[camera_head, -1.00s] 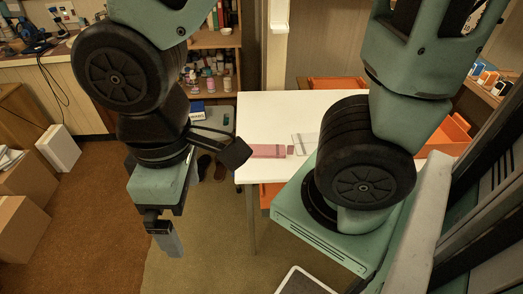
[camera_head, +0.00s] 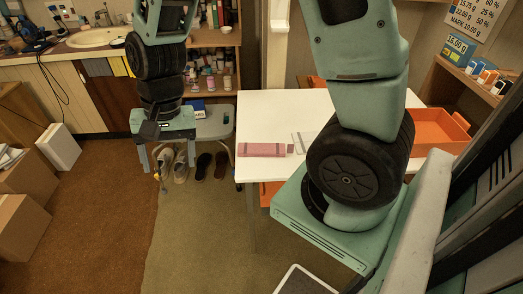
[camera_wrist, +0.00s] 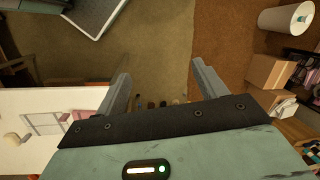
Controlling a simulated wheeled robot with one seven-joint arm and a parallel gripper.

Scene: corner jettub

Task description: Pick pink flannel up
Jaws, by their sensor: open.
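The pink flannel (camera_head: 262,149) lies flat as a folded strip near the left side of the white table (camera_head: 262,110) in the head view. In the wrist view a pink patch, seemingly the flannel (camera_wrist: 88,101), shows at the left, partly hidden by my gripper's body. My gripper (camera_head: 168,166) is open and empty, with its two fingers pointing down. It hangs to the left of the table, apart from the flannel. In the wrist view my gripper's fingers (camera_wrist: 160,78) stand wide apart with only floor and shoes between and beyond them.
Pale, clear-framed items (camera_head: 299,143) lie right of the flannel. An orange tray (camera_head: 432,128) sits at the table's right. Shoes (camera_head: 201,166) stand on the floor behind my gripper. Cardboard boxes (camera_head: 25,225) stand at far left.

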